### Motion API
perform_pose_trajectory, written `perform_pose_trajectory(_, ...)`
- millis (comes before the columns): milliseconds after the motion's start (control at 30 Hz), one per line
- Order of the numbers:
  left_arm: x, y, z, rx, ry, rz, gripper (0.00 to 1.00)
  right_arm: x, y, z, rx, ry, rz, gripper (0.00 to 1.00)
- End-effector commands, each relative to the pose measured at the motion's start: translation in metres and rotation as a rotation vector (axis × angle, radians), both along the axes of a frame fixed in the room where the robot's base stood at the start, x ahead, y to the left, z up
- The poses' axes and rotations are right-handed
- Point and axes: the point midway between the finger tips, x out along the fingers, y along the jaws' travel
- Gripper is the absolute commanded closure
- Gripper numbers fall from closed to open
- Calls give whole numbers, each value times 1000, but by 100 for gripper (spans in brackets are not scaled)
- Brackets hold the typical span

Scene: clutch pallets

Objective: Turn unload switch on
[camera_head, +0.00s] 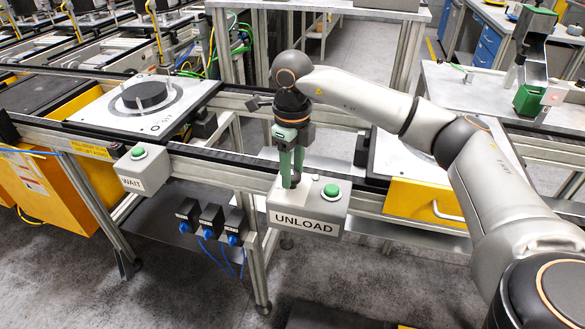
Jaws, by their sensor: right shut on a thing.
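The grey unload switch box (305,226), labelled UNLOAD, is fixed to the front rail of the conveyor, near the middle of the head view. A green button (331,190) is on the right of its top. My right gripper (290,184) points straight down over the left of the box top. Its green fingers are shut on the small dark switch knob there, which they mostly hide. I cannot tell which way the knob is turned. My left gripper is not in view.
A WAIT box (142,168) with a green button is on the rail to the left. A pallet (187,104) with a dark disc stands behind it. Several blue-fronted connectors hang below the rail. A yellow drawer (424,200) is to the right, partly behind my right arm.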

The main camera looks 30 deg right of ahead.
Motion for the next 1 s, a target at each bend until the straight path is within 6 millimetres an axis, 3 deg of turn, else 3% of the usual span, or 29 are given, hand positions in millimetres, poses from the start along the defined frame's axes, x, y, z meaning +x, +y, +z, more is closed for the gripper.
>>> perform_pose_trajectory(300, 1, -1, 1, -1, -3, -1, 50, 1, 0, 1, 1, -5, -6, 100)
perform_pose_trajectory(333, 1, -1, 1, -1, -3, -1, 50, 1, 0, 1, 1, -5, -6, 52)
perform_pose_trajectory(600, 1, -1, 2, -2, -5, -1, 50, 1, 0, 1, 0, -3, -4, 23)
perform_pose_trajectory(867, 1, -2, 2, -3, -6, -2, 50, 1, 0, 2, 1, -2, -3, 23)
perform_pose_trajectory(1000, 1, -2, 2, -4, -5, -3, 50, 1, 0, 15, 1, -4, -3, 23)
